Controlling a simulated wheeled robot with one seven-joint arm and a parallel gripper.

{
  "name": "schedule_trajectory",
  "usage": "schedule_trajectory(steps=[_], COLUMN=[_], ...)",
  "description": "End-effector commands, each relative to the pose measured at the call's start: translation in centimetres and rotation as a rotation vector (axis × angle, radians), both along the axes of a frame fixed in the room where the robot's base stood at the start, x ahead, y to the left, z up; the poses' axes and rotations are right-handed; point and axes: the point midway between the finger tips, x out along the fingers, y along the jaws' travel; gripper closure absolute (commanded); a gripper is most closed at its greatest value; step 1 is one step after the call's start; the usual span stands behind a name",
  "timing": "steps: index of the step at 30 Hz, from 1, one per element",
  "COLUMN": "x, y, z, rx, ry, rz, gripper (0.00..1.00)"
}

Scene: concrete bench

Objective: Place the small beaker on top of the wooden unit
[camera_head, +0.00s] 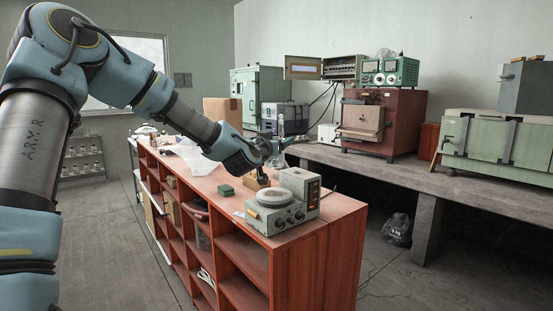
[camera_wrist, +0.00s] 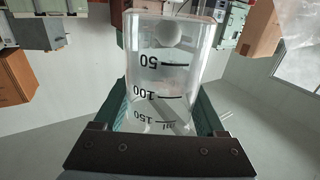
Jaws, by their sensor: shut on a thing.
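The small clear beaker (camera_wrist: 160,75) with black graduation marks fills the middle of the wrist view, between my gripper's two teal fingers. My gripper (camera_wrist: 163,105) is shut on its sides. In the head view my gripper (camera_head: 274,153) is near the far edge of the wooden unit's top, with the beaker (camera_head: 279,158) small and partly hidden at its fingers. The wooden unit (camera_head: 232,205) is a long reddish-brown shelf unit with open compartments below. I cannot tell the beaker's exact height over the top.
A concrete bench (camera_head: 430,178) with instruments runs along the right. Bare top lies left of the green block.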

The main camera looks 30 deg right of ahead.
Motion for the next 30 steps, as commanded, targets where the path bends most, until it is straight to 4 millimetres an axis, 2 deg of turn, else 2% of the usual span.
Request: schedule_trajectory(steps=[3, 8, 11, 16, 20, 23, 26, 30], x=[0.0, 0.1, 0.6, 2.6, 4.7, 6.2, 7.7, 9.2], y=[0.0, 0.1, 0.8, 3.4, 6.8, 10.1, 14.1, 20.7], z=[1.0, 1.2, 0.5, -2.3, -5.4, -8.1, -11.1, -15.1], rx=[-0.001, -0.001, 0.0, 0.001, 0.003, 0.004, 0.005, 0.005], ry=[-0.002, 0.001, 0.001, 0.003, 0.004, 0.003, 0.005, 0.003], rz=[0.001, 0.004, 0.02, 0.083, 0.159, 0.227, 0.305, 0.423], gripper=[0.92, 0.92, 0.92, 0.92, 0.92, 0.92, 0.92, 0.92])
